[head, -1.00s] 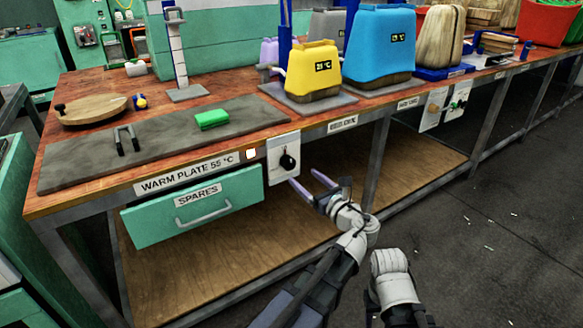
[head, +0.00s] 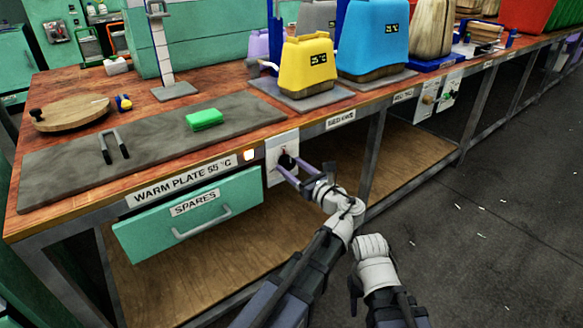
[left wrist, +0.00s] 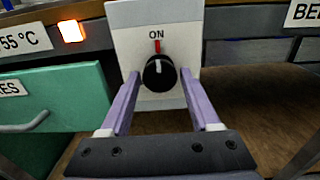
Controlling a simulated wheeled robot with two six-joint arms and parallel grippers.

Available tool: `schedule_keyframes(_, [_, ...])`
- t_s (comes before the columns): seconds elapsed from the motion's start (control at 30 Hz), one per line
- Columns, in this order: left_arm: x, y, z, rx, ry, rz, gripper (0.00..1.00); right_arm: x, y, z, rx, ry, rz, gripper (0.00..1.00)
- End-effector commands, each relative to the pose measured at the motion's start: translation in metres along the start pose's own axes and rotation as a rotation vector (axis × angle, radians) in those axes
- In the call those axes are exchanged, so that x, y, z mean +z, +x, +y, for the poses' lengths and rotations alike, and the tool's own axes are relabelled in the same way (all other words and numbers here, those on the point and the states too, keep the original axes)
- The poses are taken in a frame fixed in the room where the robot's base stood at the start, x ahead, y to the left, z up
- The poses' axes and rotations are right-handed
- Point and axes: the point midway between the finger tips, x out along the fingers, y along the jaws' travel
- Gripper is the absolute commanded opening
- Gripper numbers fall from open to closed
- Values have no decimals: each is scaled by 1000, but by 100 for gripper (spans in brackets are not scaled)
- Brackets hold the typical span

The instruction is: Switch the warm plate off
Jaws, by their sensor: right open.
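The warm plate (head: 70,158) is a dark grey slab on the bench with a "WARM PLATE 55 °C" label; its lamp (head: 249,155) glows orange, also in the left wrist view (left wrist: 71,31). The black knob (left wrist: 159,74) sits on a white panel (left wrist: 190,18), its pale pointer upright at the red mark under "ON". My left gripper (left wrist: 160,78) is open, its purple fingers left and right of the knob with small visible gaps; in the head view (head: 286,168) it points at the panel. My right gripper (head: 369,247) is low at the front, its fingers hidden.
A green block (head: 204,120) and a dark U-shaped handle (head: 113,147) are on the plate. The green SPARES drawer (head: 160,222) is below, left of the panel. Yellow (head: 309,66) and blue (head: 372,40) containers stand on the bench.

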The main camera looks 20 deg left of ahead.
Motion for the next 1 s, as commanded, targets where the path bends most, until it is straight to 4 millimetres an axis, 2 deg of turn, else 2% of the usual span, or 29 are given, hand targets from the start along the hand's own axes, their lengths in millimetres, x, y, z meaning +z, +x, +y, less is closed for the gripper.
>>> schedule_keyframes(0.07, [0, 0, 0, 0, 0, 0, 53, 0, 0, 0, 0, 0, 0, 50])
schedule_keyframes(0.53, [0, 0, 0, 1, 0, 0, 0, 0, 0, 0, 0, 0, 0, 50])
schedule_keyframes(0.77, [0, 0, 0, 1, -15, 0, 0, 0, 0, 0, 0, 0, 0, 50])
schedule_keyframes(1.0, [0, 0, 0, 1, -123, 0, 0, 0, 0, 0, 0, 0, 0, 50])
